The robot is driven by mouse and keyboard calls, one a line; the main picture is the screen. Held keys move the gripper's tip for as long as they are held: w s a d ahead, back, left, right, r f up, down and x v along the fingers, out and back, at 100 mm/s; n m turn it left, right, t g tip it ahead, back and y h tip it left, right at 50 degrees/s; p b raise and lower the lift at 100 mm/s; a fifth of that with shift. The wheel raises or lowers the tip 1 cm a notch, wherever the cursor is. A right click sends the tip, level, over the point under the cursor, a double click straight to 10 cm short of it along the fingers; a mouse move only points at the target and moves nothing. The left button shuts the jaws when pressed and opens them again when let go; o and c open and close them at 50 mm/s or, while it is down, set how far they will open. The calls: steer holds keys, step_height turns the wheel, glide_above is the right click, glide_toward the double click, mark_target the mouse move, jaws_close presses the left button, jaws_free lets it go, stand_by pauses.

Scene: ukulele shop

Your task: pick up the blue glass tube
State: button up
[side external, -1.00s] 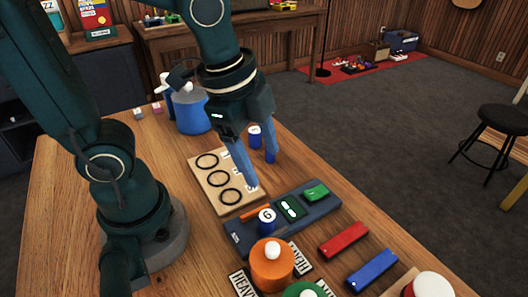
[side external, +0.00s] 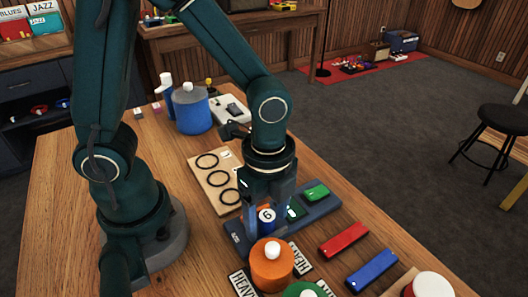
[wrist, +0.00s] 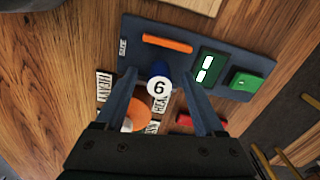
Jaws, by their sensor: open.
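A short blue tube with a white top marked 6 (side external: 266,224) stands upright on the grey-blue scale-like base (side external: 318,208). In the wrist view it is near the middle (wrist: 159,72). My gripper (side external: 268,206) points down over the base, with its fingers apart on either side of the tube. In the wrist view the gripper (wrist: 159,80) has one finger left and one right of the tube, with gaps showing. Whether the tube is glass I cannot tell.
A lidded orange jar (side external: 271,268) stands close in front of the base, between HEAVY labels. A red block (side external: 343,240) and a blue block (side external: 373,270) lie to the right. A wooden board with black rings (side external: 209,178) lies behind. A blue jar (side external: 191,112) stands farther back.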

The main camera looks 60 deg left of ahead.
steer(key=shift+c, duration=0.3)
jaws_close()
steer(key=shift+r, duration=0.1)
